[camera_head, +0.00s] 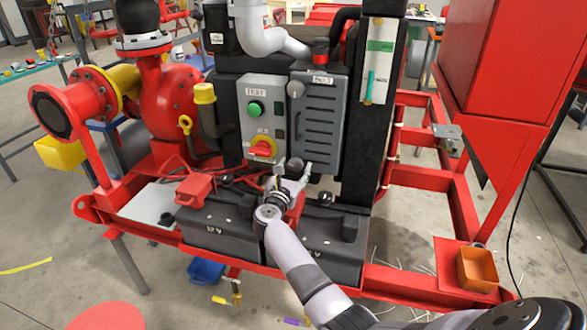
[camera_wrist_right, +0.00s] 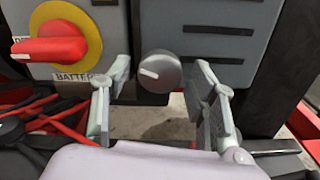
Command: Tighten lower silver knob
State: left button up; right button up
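The lower silver knob (camera_head: 294,165) is at the bottom edge of the grey panel box, just beyond my right gripper (camera_head: 293,174) in the head view. The right gripper is open, and no contact with the knob shows. A second, upper silver knob (camera_head: 296,88) sits at the upper left of the grey vented cover (camera_head: 318,120). My left gripper is not in view.
Left of the lower knob is a red rotary switch on a yellow disc (camera_wrist_right: 52,45), above a battery label. A green button (camera_head: 255,108) is higher up. Black batteries (camera_head: 215,232) and red cables lie below. An orange bin (camera_head: 477,270) sits on the red frame at right.

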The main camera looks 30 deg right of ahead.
jog(key=c, duration=1)
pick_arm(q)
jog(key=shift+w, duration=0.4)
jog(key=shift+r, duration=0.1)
pick_arm(e)
jog(key=n+p, duration=0.1)
jog(key=n, duration=0.4)
jog(key=shift+r+n+p, duration=0.1)
jog(key=shift+n+p, duration=0.2)
jog(key=shift+p, duration=0.1)
jog(key=n+p, duration=0.1)
jog(key=n, duration=0.3)
jog(key=shift+p, duration=0.4)
jog(key=n+p, duration=0.2)
jog(key=n, duration=0.3)
jog(key=shift+n, duration=0.4)
pick_arm(q)
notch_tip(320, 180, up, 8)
jog(key=p, duration=0.2)
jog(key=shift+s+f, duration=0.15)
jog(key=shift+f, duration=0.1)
pick_arm(e)
jog(key=n, duration=0.4)
jog(key=shift+n, duration=0.4)
